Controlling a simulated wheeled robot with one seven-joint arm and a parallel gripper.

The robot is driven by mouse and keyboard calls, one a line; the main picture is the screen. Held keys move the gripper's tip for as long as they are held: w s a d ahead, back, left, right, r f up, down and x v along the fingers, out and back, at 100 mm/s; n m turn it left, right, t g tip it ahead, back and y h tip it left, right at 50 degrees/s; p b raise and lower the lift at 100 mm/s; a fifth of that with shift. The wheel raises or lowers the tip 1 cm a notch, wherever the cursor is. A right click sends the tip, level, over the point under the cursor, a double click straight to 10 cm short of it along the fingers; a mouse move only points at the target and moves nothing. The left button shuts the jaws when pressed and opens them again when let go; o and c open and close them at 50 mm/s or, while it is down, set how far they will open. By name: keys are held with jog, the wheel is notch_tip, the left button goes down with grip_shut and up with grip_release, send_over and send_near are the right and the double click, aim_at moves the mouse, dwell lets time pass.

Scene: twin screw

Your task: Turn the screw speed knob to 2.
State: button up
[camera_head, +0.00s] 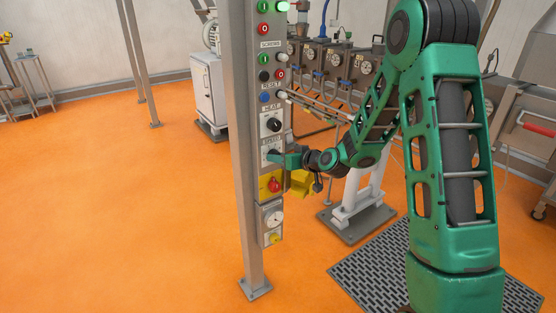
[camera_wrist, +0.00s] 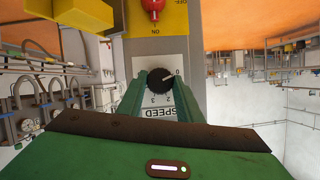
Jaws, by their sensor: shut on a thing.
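The screw speed knob (camera_wrist: 158,81) is a round black knob on a light plate marked SPEED, which shows upside down in the wrist view. Its white pointer line points to the 0 at the upper right of the knob. The numbers 2 and 3 show below it. My gripper (camera_wrist: 160,88) has its two green fingers on either side of the knob and is shut on it. In the head view, my gripper (camera_head: 278,157) is at the control panel (camera_head: 268,205), and its fingers largely hide the knob.
A black HEAT knob (camera_head: 273,124) sits just above. A red switch (camera_head: 274,185) on a yellow plate is just below, beside a yellow block (camera_head: 300,183). Coloured buttons line the upper panel. A grey post (camera_head: 247,200) stands left. The orange floor at left is clear.

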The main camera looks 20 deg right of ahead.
jog(key=shift+d, duration=0.15)
jog(key=shift+w+d+f+m+t+y, duration=0.2)
jog(key=shift+m+y, duration=0.9)
jog(key=shift+m, duration=1.2)
jog(key=shift+s+d+f+m+t+y, duration=0.25)
jog(key=shift+m+y, duration=0.85)
jog(key=shift+m, duration=1.2)
jog(key=shift+w+f+m+t+y, duration=0.25)
jog(key=shift+m+y, duration=0.85)
jog(key=shift+m, duration=1.2)
jog(key=shift+s, duration=0.1)
jog(key=o, duration=1)
jog(key=shift+o, duration=0.2)
jog(key=shift+a, duration=0.1)
jog(key=shift+r, duration=0.1)
